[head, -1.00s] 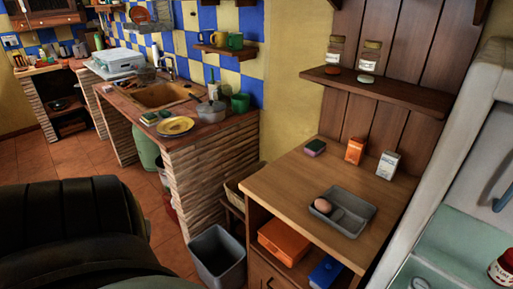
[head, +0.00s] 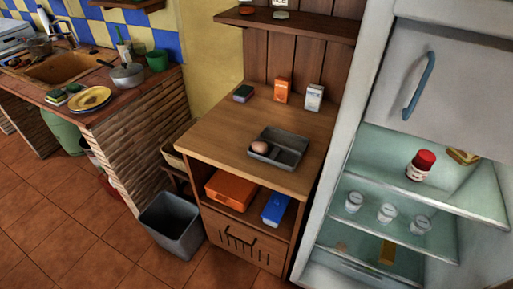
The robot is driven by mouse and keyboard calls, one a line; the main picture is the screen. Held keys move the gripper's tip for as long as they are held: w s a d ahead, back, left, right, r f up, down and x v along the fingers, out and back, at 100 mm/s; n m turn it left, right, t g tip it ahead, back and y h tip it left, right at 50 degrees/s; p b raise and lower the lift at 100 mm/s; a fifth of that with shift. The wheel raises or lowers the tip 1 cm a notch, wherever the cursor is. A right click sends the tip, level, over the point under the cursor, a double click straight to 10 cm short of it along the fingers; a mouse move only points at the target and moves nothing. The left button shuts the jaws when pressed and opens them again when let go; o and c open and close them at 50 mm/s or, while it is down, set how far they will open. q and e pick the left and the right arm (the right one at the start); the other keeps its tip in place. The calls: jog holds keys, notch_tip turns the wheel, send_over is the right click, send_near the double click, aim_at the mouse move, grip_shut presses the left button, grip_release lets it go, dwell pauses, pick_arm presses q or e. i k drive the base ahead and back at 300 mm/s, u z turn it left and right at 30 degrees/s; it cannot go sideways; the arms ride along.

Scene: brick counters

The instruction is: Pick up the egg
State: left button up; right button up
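The egg (head: 260,147) is brownish pink and lies in the left part of a grey divided tray (head: 287,154). The tray sits on the top of a wooden cabinet (head: 215,125), near its right front side. Neither of my grippers shows in the head view, so I cannot see their state.
An open fridge (head: 345,120) with jars on its shelves stands to the right of the cabinet. An orange box (head: 281,90), a white box (head: 313,97) and a sponge (head: 243,93) stand behind the tray. A grey bin (head: 172,222) stands on the floor at the left. Tiled floor (head: 60,235) is clear at lower left.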

aim_at(261, 147)
jog(key=u, duration=1.6)
jog(key=i, duration=0.7)
jog(key=z, duration=2.9)
